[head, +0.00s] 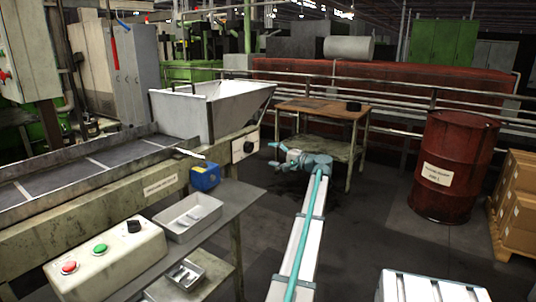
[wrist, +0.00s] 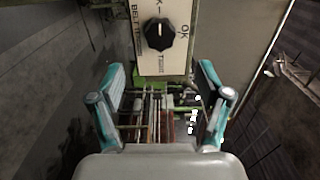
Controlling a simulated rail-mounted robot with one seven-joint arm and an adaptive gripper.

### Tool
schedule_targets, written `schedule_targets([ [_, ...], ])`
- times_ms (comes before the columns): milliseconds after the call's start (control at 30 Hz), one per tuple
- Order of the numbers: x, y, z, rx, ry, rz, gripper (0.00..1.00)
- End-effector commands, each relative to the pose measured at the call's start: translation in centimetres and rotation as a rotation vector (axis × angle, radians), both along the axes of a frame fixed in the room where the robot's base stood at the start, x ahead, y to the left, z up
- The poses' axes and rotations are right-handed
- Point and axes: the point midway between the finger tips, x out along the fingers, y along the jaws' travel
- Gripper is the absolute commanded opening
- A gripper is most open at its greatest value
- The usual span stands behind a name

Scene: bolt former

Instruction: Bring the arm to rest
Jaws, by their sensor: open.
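My gripper (head: 275,154) is at the end of my outstretched arm, just right of a white switch panel (head: 243,144), with its fingers pointing toward it. The panel has a black rotary knob. In the wrist view my gripper (wrist: 161,72) has its two teal fingers spread wide with nothing between them. The black knob (wrist: 159,33) on the panel lies beyond the fingertips, clear of both fingers. Part of the panel lettering shows, including "OK".
A grey hopper (head: 210,108) stands above the conveyor (head: 95,168). A wooden table (head: 322,113) is behind my gripper; a red drum (head: 453,165) stands right. Floor between is open.

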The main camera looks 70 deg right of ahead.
Motion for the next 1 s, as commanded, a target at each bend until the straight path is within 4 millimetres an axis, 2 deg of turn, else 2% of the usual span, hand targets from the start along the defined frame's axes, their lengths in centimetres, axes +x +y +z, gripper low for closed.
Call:
schedule_targets([
  [467,-0.2,0.0,0.0,-0.003,0.001,-0.001,0.77],
  [567,-0.2,-0.1,-0.8,-0.015,0.04,-0.008,0.77],
  [633,-0.4,0.4,-2.1,-0.025,0.101,-0.017,0.77],
  [667,-0.5,0.9,-2.9,-0.03,0.137,-0.023,0.77],
  [767,-0.9,2.8,-8.1,-0.026,0.275,-0.034,0.77],
  [867,1.1,5.6,-14.1,-0.007,0.394,-0.003,0.77],
  [1000,4.8,10.3,-21.8,0.012,0.541,0.069,0.77],
])
